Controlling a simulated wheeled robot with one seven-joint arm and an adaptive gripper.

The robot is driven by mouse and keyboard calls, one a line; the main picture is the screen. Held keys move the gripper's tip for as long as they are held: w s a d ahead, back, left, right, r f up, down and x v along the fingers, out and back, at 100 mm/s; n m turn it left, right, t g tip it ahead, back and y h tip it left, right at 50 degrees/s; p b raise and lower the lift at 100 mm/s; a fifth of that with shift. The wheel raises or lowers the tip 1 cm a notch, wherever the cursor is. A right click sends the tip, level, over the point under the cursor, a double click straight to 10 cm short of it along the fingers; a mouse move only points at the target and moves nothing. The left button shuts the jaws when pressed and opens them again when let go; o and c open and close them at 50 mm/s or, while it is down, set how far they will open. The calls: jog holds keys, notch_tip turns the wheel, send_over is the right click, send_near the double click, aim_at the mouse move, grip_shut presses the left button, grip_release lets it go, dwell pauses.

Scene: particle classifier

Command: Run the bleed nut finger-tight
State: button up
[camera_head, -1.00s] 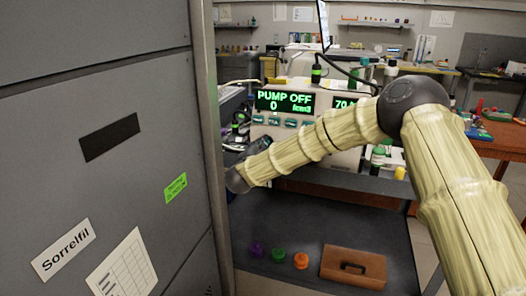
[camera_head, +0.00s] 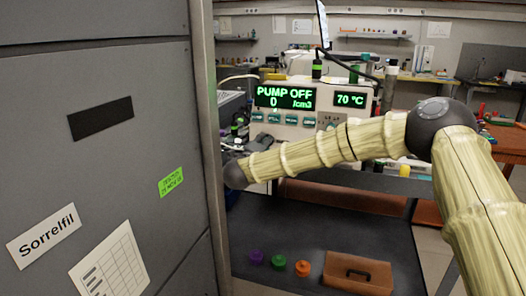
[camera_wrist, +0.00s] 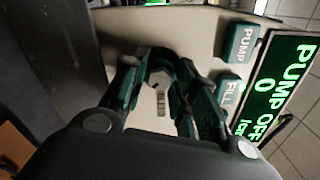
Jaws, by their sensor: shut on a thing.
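In the wrist view, my gripper (camera_wrist: 162,76) points at the pale front panel of the pump unit (camera_wrist: 190,32). Its dark green fingers stand on both sides of a small grey round nut (camera_wrist: 158,77) on the panel and are shut on it. A small label (camera_wrist: 161,103) sits just beside the nut. How far the nut is threaded on does not show. In the head view the unit's display (camera_head: 287,98) reads PUMP OFF, 0 /cm3. My gripper is hard to make out there beyond the wrist joint, near the grey cabinet's edge.
A large grey cabinet (camera_head: 95,150) labelled Sorrelfil stands close on the left. A row of buttons, including PUMP (camera_wrist: 241,44) and FILL (camera_wrist: 229,90), lies close to the fingers. Purple, green and orange knobs and a brown case (camera_head: 357,272) lie on the low dark shelf (camera_head: 320,230).

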jog(key=m+b, duration=0.2)
jog(key=f+m+b, duration=0.1)
jog(key=m+b, duration=0.1)
jog(key=m, duration=0.1)
jog(key=shift+s+a, duration=0.1)
jog(key=shift+r+m+b, duration=0.15)
jog(key=shift+m+b, duration=0.75)
jog(key=shift+m, duration=0.5)
jog(key=shift+r+m, duration=0.1)
jog(key=shift+m, duration=0.2)
jog(key=o, duration=1)
jog(key=shift+o, duration=0.2)
jog(key=shift+r, duration=0.15)
jog(key=v, duration=1.2)
